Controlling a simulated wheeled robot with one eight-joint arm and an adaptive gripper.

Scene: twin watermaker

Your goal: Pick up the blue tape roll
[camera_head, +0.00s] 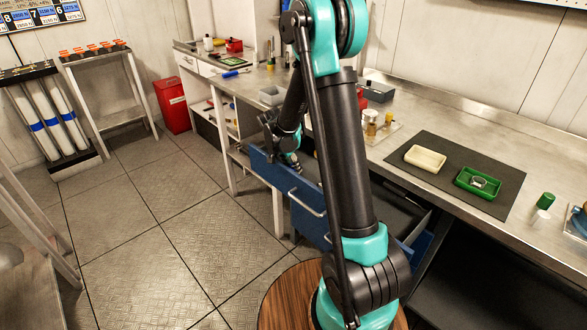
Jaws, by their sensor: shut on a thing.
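My gripper (293,163) is low at the open blue drawer (268,172), left of my upright arm link. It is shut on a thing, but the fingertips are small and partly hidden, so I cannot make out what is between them. No blue tape roll can be clearly told in this view. A small blue cylinder (230,74) lies on the far part of the bench, apart from my gripper; I cannot tell whether it is a roll of tape.
A steel bench (420,122) runs along the right wall. A dark mat (450,188) on it bears a cream tray (425,159) and a green tray (478,194). Another drawer (308,222) stands open below. A red bin (172,105) stands far back; the tiled floor at left is clear.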

